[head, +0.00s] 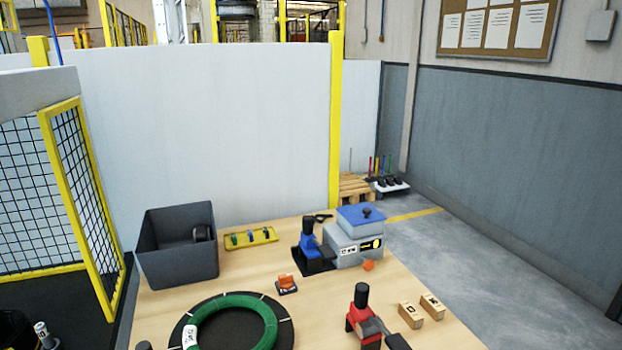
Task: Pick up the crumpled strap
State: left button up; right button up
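No strap shows clearly as crumpled. A small orange piece (368,265) lies on the wooden table (330,322) in front of the grey machine; it could be the crumpled strap, but it is too small to tell. Another orange thing (287,282) with a dark base sits left of it, behind the green coil (270,325). The coil lies on a round dark plate at the front. Neither of my grippers can be made out in the head view.
A dark grey bin (178,262) stands at the back left, beside a yellow tray (251,238). A blue-and-black tool (309,245) stands by the grey machine (352,243). A red tool (365,318) and two small wooden blocks (411,314) are at the front right.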

aim_at(325, 216)
jog(key=l+z, duration=0.35)
jog(key=i+l+z, duration=0.1)
jog(key=l+z, duration=0.2)
jog(key=i+l+z, duration=0.35)
jog(key=l, duration=0.25)
jog(key=i+l+z, duration=0.35)
jog(key=l, duration=0.2)
jog(key=i+l+z, duration=0.4)
jog(key=i, duration=0.15)
jog(key=i+u, duration=0.45)
jog(key=i+l+u, duration=0.2)
jog(key=i+u, duration=0.25)
jog(key=i+j+u, duration=0.2)
jog(key=i+u, duration=0.2)
jog(key=i+j+u, duration=0.15)
jog(key=i+u, duration=0.15)
jog(key=u, duration=0.15)
jog(key=i+u, duration=0.4)
jog(key=i+l+u, duration=0.15)
jog(key=i+u, duration=0.25)
jog(key=i+l+u, duration=0.2)
jog(key=u, duration=0.2)
